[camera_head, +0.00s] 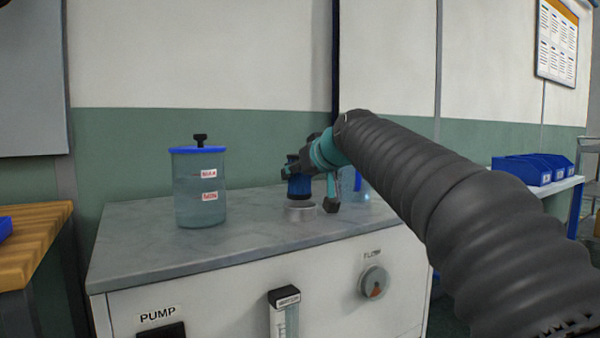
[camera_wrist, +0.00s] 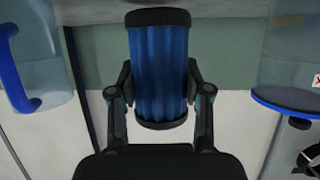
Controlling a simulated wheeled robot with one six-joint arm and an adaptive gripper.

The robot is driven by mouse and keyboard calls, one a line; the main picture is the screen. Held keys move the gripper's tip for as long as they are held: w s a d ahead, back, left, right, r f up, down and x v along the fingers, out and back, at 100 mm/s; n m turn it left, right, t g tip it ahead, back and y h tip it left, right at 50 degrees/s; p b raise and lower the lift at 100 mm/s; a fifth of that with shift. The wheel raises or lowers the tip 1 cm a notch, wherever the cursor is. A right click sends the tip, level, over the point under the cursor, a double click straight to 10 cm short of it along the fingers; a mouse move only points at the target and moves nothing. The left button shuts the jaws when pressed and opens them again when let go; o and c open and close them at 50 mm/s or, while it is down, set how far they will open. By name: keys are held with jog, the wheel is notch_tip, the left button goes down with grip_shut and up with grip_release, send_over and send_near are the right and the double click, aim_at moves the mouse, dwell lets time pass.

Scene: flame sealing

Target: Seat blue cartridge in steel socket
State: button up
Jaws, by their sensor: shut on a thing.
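The blue cartridge (camera_head: 299,187) has ribbed blue sides and black end caps. It stands roughly upright over the steel socket (camera_head: 300,212), a low metal ring on the grey worktop. In the head view its lower end looks very close to the socket's rim; I cannot tell whether it touches or enters. My gripper (camera_wrist: 160,78) is shut on the cartridge, one finger on each side, and the cartridge (camera_wrist: 158,50) fills the middle of the wrist view. The wrist view looks upside down, and the socket cannot be made out there.
A clear tank with a blue lid (camera_head: 199,188) stands left of the socket on the worktop (camera_head: 130,243). A clear jug with a blue handle (camera_head: 358,182) stands just right, partly behind my arm. Blue bins (camera_head: 522,170) sit on a shelf far right. The worktop's front is clear.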

aim_at(304, 186)
jog(key=shift+s+d+f+b, duration=0.1)
jog(key=shift+s+f+b, duration=0.05)
jog(key=shift+f+b, duration=0.15)
dwell(0.4)
jog(key=shift+f+b, duration=1)
jog(key=shift+f, duration=0.5)
dwell(2.3)
jog(key=o, duration=1.3)
jog(key=shift+c, duration=0.2)
jog(key=shift+r+p, duration=3.85)
jog(key=shift+r, duration=0.6)
